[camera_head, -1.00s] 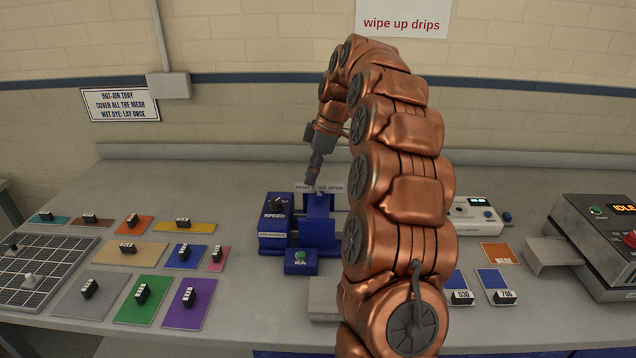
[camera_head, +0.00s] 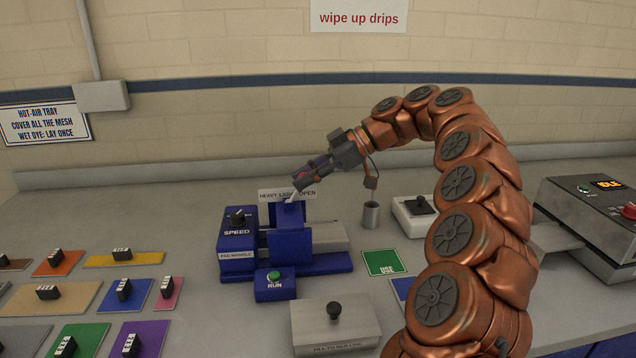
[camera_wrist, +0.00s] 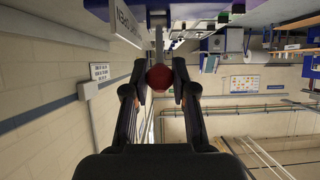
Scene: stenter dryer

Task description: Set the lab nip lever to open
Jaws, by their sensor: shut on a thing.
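The blue lab nip unit (camera_head: 290,250) stands mid-bench, with a white label strip (camera_head: 272,193) behind its top that reads HEAVY, LIGHT, OPEN. The pale nip lever (camera_head: 293,198) rises from the blue block and leans right, its shaft in front of the label. I cannot tell exactly which word it lines up with. My gripper (camera_head: 303,178) comes in from the upper right, shut on the lever's red ball knob. In the wrist view my gripper (camera_wrist: 161,88) has the red knob (camera_wrist: 159,77) between its two fingers, and the shaft runs up from it.
The SPEED dial (camera_head: 238,217) and green RUN button (camera_head: 274,276) sit left and front of the lever. A grey cup (camera_head: 371,214) and a white box with a black knob (camera_head: 413,215) stand to the right. A grey knobbed block (camera_head: 334,325) is in front.

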